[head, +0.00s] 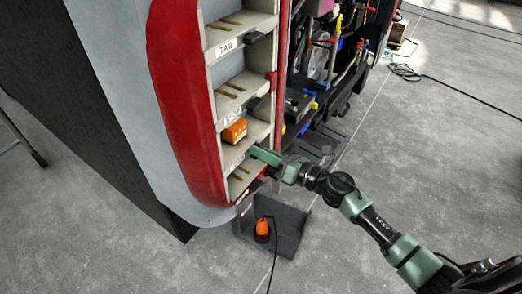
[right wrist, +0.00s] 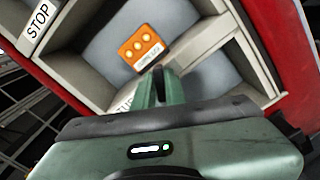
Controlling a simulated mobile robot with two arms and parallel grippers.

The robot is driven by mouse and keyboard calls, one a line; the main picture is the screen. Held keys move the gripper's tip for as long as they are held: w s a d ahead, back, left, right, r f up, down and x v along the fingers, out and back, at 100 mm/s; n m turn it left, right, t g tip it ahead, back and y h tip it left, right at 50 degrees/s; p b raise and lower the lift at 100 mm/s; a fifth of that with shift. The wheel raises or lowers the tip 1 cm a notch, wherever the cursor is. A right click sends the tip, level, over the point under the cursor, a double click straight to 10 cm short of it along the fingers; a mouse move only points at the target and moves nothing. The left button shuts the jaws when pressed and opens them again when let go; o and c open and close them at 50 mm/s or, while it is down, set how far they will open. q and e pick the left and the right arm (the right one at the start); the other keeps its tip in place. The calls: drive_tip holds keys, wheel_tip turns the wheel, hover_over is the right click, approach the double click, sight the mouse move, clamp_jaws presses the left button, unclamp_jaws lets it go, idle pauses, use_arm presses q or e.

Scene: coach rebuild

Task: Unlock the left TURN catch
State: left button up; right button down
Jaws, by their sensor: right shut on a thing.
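An orange lamp unit (head: 235,131) sits in one compartment of the coach's cream light rack. In the right wrist view the orange unit (right wrist: 142,47) shows round yellow lights and a small label. My right gripper (head: 262,155) is at the right front edge of that compartment, just below the lamp. Its fingers (right wrist: 160,88) are closed together on the catch there, which they hide. A white label (right wrist: 125,100) beside the fingers is partly covered; only its last letters show. My left gripper is not in view.
A TAIL label (head: 226,47) and dark catch (head: 254,37) mark a higher compartment. A STOP label (right wrist: 39,20) shows left in the wrist view. A dark grey tray (head: 291,232) holding an orange lamp (head: 262,228) with a cable stands below.

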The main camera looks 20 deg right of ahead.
drive_tip(key=m+p, duration=0.1)
drive_tip(key=m, duration=0.4)
drive_tip(key=m+p, duration=0.2)
drive_tip(key=m, duration=0.4)
drive_tip(key=shift+d+f, duration=0.15)
drive_tip(key=shift+m, duration=0.4)
drive_tip(key=c, duration=1.5)
unclamp_jaws()
drive_tip(key=shift+o, duration=0.2)
